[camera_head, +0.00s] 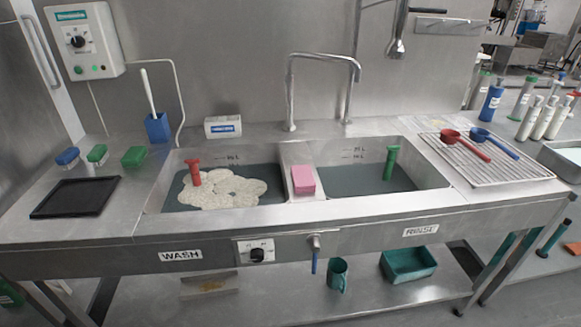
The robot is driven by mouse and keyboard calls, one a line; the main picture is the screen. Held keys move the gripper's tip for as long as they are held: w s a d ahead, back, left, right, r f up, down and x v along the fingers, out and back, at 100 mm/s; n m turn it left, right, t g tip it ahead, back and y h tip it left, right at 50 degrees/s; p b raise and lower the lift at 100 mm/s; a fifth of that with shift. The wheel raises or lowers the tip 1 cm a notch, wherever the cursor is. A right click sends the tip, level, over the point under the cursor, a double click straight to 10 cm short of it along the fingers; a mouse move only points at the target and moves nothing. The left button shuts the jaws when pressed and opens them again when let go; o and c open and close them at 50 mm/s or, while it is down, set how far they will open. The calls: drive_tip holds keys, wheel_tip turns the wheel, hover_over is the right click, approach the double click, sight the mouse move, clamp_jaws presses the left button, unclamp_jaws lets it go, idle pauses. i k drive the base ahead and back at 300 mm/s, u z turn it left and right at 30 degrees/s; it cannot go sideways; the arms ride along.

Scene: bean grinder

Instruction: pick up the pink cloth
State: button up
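The pink cloth (304,180) looks like a small, thick pink block. It sits on the metal divider (299,155) between the two sink basins, towards the front. Its top and front faces show, and nothing covers it. My gripper is not in view, so its state and its distance from the cloth cannot be seen.
The left basin (155,190) holds foamy water (225,190) and a red plug handle. The right basin (435,180) holds dark water and a green plug handle (390,163). A tall faucet (290,90) stands behind the divider. A drying rack (500,172) with scoops lies right.

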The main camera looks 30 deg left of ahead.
sight(303, 179)
drive_tip(key=u, duration=0.5)
drive_tip(key=i, duration=0.7)
drive_tip(key=u, duration=1.05)
drive_tip(key=i, duration=0.4)
drive_tip(key=u, duration=0.3)
